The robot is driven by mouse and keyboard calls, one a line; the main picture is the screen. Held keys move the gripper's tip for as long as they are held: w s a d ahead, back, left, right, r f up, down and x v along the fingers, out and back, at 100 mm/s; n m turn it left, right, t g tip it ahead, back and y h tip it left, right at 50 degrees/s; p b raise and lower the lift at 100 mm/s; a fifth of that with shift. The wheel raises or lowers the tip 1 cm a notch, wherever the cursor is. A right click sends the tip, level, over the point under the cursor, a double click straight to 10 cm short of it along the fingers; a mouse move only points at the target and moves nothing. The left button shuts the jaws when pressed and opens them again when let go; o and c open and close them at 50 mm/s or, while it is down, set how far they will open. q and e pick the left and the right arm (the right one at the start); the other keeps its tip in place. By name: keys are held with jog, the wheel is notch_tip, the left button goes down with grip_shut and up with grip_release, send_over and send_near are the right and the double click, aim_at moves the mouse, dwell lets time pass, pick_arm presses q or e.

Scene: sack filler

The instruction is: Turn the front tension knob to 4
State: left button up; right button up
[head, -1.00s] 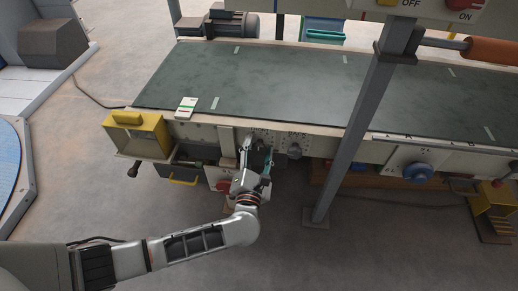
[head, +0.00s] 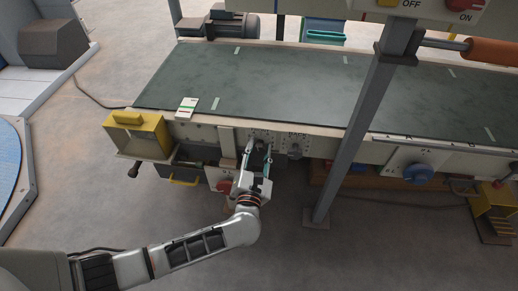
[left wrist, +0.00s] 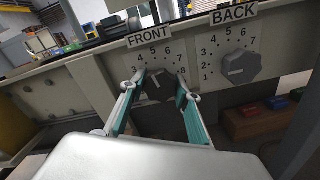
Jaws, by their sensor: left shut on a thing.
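The front tension knob (left wrist: 160,86) is a dark round knob under the FRONT label (left wrist: 150,41), inside a dial of printed numbers. My left gripper (left wrist: 160,78) is shut on it, one teal-padded finger on each side; in the head view this gripper (head: 259,148) reaches the machine's front panel from below. A pale mark shows on the knob's upper left part, roughly toward 4, but I cannot read the exact setting. The fingers cover part of the dial. My right gripper is not in view.
The grey back knob (left wrist: 240,68) sits just right, under the BACK label (left wrist: 234,13), with its mark pointing left to the low numbers. A grey post (head: 352,140) stands right of the arm. A yellow box (head: 138,133) is at the left end of the panel.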

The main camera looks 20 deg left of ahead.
pick_arm(q)
jog(key=shift+f+n, duration=0.1)
jog(key=shift+n, duration=1.8)
jog(key=o, duration=1.1)
jog(key=shift+o, duration=0.2)
notch_tip(320, 180, up, 10)
jog(key=shift+r, duration=0.1)
